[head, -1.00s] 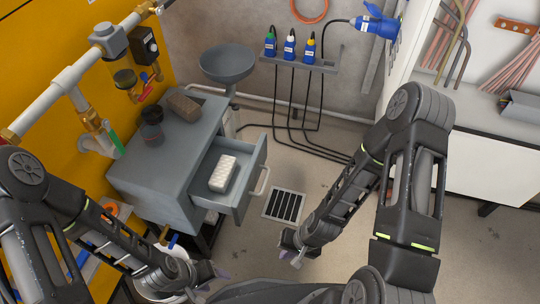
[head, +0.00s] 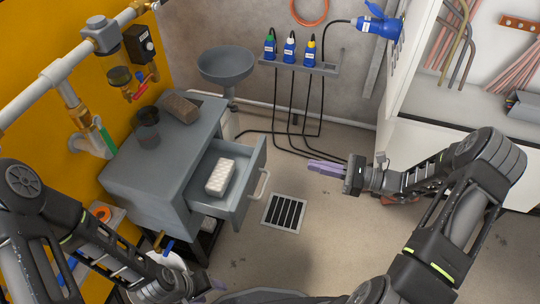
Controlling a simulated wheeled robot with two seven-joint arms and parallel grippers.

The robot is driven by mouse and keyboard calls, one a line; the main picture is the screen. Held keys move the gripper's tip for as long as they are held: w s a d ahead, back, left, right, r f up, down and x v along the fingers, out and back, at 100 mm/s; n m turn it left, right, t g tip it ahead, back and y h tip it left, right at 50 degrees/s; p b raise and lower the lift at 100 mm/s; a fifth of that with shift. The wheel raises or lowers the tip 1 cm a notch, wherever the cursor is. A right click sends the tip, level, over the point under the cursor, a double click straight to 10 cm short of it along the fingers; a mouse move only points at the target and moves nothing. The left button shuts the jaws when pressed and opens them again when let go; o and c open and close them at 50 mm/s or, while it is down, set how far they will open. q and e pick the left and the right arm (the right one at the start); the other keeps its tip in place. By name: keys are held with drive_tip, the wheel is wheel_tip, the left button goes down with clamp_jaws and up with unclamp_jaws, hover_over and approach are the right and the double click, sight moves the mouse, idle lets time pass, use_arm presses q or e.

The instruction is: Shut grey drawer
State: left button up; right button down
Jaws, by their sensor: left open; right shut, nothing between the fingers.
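The grey drawer (head: 234,199) is pulled out of the grey cabinet (head: 134,189) toward the right. A white textured block (head: 221,177) lies inside it. The drawer's pale bar handle (head: 263,184) is on its front face. My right gripper (head: 325,168) is shut and empty, pointing left, to the right of the handle and clearly apart from it. My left gripper (head: 212,287) is low in the picture, below the cabinet and drawer; it is open, though its fingers are partly hidden.
A brown block (head: 181,107) and a dark jar (head: 147,117) stand on the cabinet top. A grey bowl (head: 226,62) on a stand is behind. A floor grate (head: 284,212) lies right of the drawer. Black cables (head: 293,110) hang behind. The floor between handle and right gripper is clear.

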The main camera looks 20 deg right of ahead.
sight(259, 153)
drive_tip(key=shift+a, duration=0.1)
drive_tip(key=b+x, duration=0.3)
drive_tip(key=x, duration=1)
drive_tip(key=shift+w+a, duration=0.1)
drive_tip(key=shift+a, duration=0.35)
drive_tip(key=shift+w, duration=0.1)
drive_tip(key=b+x, duration=0.1)
drive_tip(key=x, duration=1.2)
drive_tip(key=shift+w+a, duration=0.1)
drive_tip(key=shift+a, duration=0.3)
drive_tip(key=shift+a+r, duration=0.1)
drive_tip(key=shift+r, duration=0.1)
